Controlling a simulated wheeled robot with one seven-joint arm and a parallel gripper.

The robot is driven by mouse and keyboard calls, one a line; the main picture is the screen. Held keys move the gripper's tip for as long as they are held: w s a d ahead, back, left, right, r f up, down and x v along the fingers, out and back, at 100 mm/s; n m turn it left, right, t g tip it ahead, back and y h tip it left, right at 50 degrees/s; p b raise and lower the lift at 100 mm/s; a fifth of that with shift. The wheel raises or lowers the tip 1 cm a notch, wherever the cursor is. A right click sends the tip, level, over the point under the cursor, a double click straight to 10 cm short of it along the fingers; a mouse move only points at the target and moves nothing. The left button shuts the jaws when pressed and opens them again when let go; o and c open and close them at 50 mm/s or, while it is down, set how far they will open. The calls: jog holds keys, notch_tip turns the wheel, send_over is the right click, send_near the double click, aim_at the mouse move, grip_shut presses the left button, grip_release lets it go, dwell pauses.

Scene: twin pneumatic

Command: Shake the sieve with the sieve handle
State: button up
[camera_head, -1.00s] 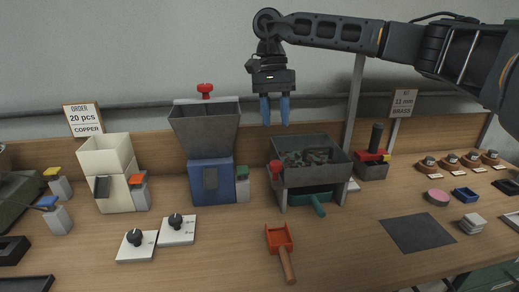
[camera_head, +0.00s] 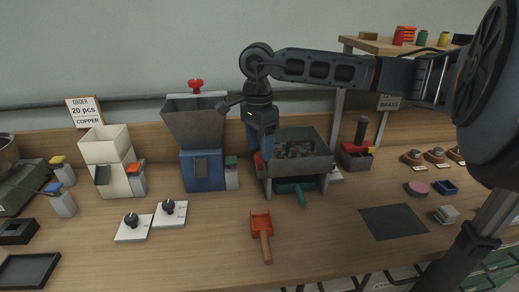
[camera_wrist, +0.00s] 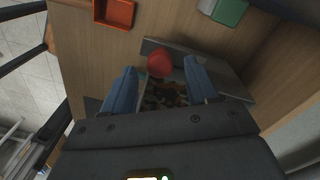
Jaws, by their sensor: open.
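The sieve is a grey open-topped box (camera_head: 313,164) on a stand, holding dark mixed pieces (camera_head: 295,149). Its red knob handle (camera_head: 259,161) is at the front left corner. My gripper (camera_head: 258,148) is low at the sieve's left side, fingers pointing down, partly hiding the knob. In the wrist view, the blue fingers of my gripper (camera_wrist: 160,86) are apart, with the red knob (camera_wrist: 160,65) showing between their tips. I cannot tell whether either finger touches it. The pieces in the sieve (camera_wrist: 163,96) show partly below the knob, cut off by my gripper body.
A teal tray (camera_head: 295,186) with a handle sits under the sieve. A blue-based hopper (camera_head: 203,172) with a green block (camera_head: 231,163) stands close on the left. An orange scoop (camera_head: 261,224) lies in front. A red-and-black tool (camera_head: 357,147) stands right.

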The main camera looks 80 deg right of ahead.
jog(key=shift+f, duration=1.15)
jog(key=shift+r, duration=0.1)
grip_shut()
jog(key=shift+d, duration=0.1)
